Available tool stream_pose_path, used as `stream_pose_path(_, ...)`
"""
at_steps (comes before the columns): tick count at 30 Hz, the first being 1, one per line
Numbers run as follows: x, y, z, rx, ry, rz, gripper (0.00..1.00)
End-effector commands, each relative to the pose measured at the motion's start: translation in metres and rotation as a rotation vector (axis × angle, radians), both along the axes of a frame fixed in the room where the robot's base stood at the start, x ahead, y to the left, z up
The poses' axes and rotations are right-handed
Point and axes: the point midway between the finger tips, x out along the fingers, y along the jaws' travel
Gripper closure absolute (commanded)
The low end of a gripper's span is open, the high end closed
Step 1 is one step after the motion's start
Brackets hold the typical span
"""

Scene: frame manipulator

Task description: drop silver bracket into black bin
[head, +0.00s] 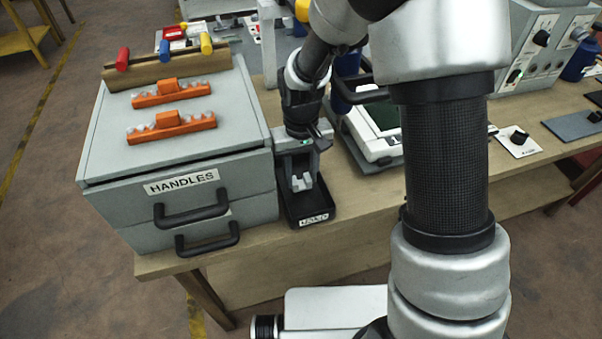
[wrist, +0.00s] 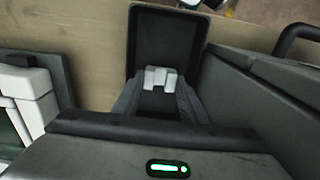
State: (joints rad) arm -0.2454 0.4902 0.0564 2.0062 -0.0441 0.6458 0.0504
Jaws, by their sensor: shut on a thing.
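The black bin (head: 294,217) stands on the wooden table to the right of the grey drawer cabinet, with a white label on its front. My gripper (head: 299,178) points down above the bin. It is shut on the silver bracket (head: 301,184), a small light-grey notched piece. In the wrist view the bracket (wrist: 160,78) sits between the two dark fingertips, with the bin (wrist: 131,35) behind it, open and with a bare dark floor where it shows. The near part of the bin is hidden by my gripper. The exact height above the floor is hard to tell.
The grey cabinet (head: 112,145) labelled HANDLES stands close on the left, with orange racks (head: 172,126) on top and black handles in front. A white device (head: 372,140) with a dark screen stands to the right. The table's front edge is close to the bin.

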Motion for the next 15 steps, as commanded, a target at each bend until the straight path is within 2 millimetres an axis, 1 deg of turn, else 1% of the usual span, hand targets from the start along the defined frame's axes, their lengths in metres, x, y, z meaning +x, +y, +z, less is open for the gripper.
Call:
stream_pose_path(12, 0.000, 0.000, -0.013, 0.000, 0.001, 0.000, 0.84)
stream_pose_path(15, 0.000, 0.000, -0.012, 0.000, 0.000, 0.000, 0.84)
